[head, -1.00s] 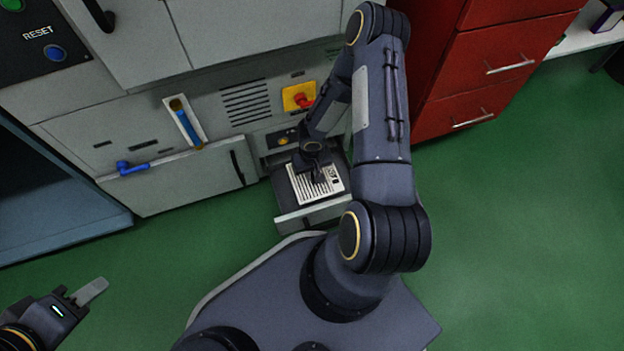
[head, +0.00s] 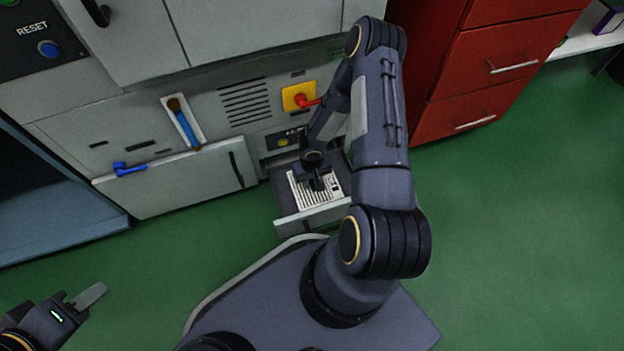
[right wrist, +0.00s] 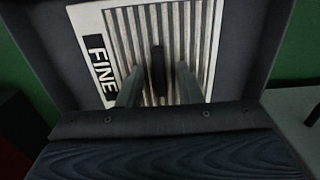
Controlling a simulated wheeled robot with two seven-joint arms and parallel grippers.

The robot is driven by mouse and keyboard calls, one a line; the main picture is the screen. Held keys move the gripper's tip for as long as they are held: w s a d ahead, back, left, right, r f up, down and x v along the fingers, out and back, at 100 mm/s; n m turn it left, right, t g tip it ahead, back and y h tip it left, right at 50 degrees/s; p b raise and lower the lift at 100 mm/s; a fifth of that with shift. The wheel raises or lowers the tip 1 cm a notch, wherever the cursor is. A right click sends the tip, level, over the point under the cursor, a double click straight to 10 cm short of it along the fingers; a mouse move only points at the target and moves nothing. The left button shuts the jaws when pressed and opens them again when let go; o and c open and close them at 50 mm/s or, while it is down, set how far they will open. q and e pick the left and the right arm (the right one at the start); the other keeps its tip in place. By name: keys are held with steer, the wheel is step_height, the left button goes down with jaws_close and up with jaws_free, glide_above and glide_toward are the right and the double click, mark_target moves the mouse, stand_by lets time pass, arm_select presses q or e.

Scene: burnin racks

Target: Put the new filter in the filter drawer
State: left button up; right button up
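The new filter, a pale ribbed panel (head: 299,191) with a black label, lies flat inside the pulled-out filter drawer (head: 312,217) low on the machine. In the right wrist view the filter (right wrist: 215,50) reads "FINE" and has a dark upright tab (right wrist: 158,70) in its middle. My right gripper (right wrist: 158,85) is open, one finger on each side of the tab, with gaps visible. In the head view my right gripper (head: 318,184) is low over the filter and hides part of it. My left gripper (head: 92,296) is empty at the lower left, away from the drawer.
A red knob on a yellow plate (head: 299,97) sits above the drawer. A blue-handled lever (head: 185,125) and a blue latch (head: 128,168) are on the machine front. A red drawer cabinet (head: 480,75) stands to the right. The green floor is clear on the right.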

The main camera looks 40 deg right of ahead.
steer(key=shift+r, duration=0.25)
step_height(320, 180, up, 11)
steer(key=p, duration=0.5)
step_height(320, 180, up, 23)
steer(key=t+h, duration=0.1)
steer(key=t, duration=0.1)
glide_above(312, 182)
steer(key=s+d, duration=0.2)
steer(key=s+a+r+n+t+y, duration=0.2)
steer(key=s+a+r+t+y, duration=0.1)
steer(key=s+a+r, duration=0.9)
steer(key=shift+s+r+t+y, duration=0.25)
steer(key=shift+r+t+y, duration=0.05)
steer(key=shift+r+y, duration=0.6)
